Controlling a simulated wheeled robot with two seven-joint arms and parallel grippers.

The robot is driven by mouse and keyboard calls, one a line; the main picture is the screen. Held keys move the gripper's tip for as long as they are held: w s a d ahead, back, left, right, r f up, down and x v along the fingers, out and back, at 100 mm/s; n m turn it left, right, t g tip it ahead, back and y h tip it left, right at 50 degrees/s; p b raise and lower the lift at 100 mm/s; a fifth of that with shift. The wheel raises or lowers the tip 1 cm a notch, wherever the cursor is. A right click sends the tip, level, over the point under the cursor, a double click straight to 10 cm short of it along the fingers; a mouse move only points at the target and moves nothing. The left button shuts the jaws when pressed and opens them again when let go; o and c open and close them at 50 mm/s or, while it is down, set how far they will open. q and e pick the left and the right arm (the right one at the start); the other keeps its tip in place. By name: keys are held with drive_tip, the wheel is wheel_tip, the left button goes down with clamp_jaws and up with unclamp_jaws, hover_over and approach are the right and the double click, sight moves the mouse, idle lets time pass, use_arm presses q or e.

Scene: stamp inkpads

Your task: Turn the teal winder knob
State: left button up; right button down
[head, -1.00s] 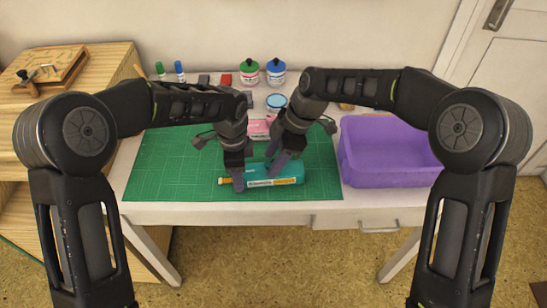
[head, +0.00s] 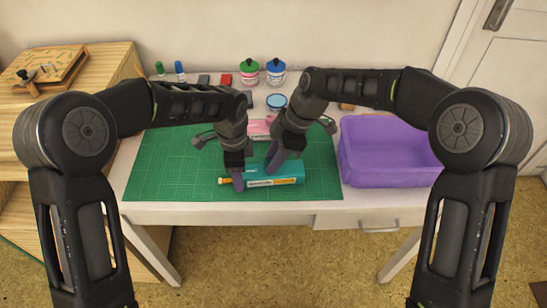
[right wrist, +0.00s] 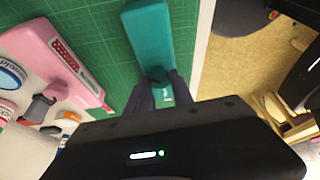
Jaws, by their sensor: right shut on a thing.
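A teal inkpad device (head: 285,179) with a pale label on its front side lies near the front edge of the green mat in the head view. Its teal body (right wrist: 150,35) also shows in the right wrist view. My right gripper (head: 271,168) reaches down onto the device from above. In the right wrist view, its fingers (right wrist: 159,92) close around the dark teal winder knob (right wrist: 157,73), which they partly hide. My left gripper (head: 238,184) is at the device's left end, beside a small orange-yellow tip (head: 224,181). Its finger gap is not clear.
A green cutting mat (head: 165,175) covers the table's middle. A pink device (head: 260,127) lies behind the teal one, partly hidden by my arms. A purple bin (head: 390,180) stands on the right. Jars (head: 249,72) and markers (head: 179,71) stand at the back.

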drive_tip(key=shift+m, duration=0.5)
drive_tip(key=m+t, duration=0.1)
drive_tip(key=m, duration=0.2)
drive_tip(key=shift+s+m+t, duration=0.2)
drive_tip(key=shift+m+t, duration=0.1)
drive_tip(key=shift+t, duration=0.1)
drive_tip(key=m+t+h, duration=0.1)
drive_tip(key=m, duration=0.3)
drive_tip(key=shift+s+a, duration=0.1)
drive_tip(key=shift+a, duration=0.05)
drive_tip(key=m, duration=0.2)
drive_tip(key=m+t+h, duration=0.1)
drive_tip(key=m, duration=0.2)
drive_tip(key=shift+s+a+t, duration=0.1)
drive_tip(key=shift+a+t, duration=0.05)
drive_tip(key=shift+t, duration=0.15)
drive_tip(key=shift+m+t+h, duration=0.3)
drive_tip(key=shift+m+h, duration=0.5)
drive_tip(key=shift+m, duration=0.9)
drive_tip(key=c, duration=1.1)
unclamp_jaws()
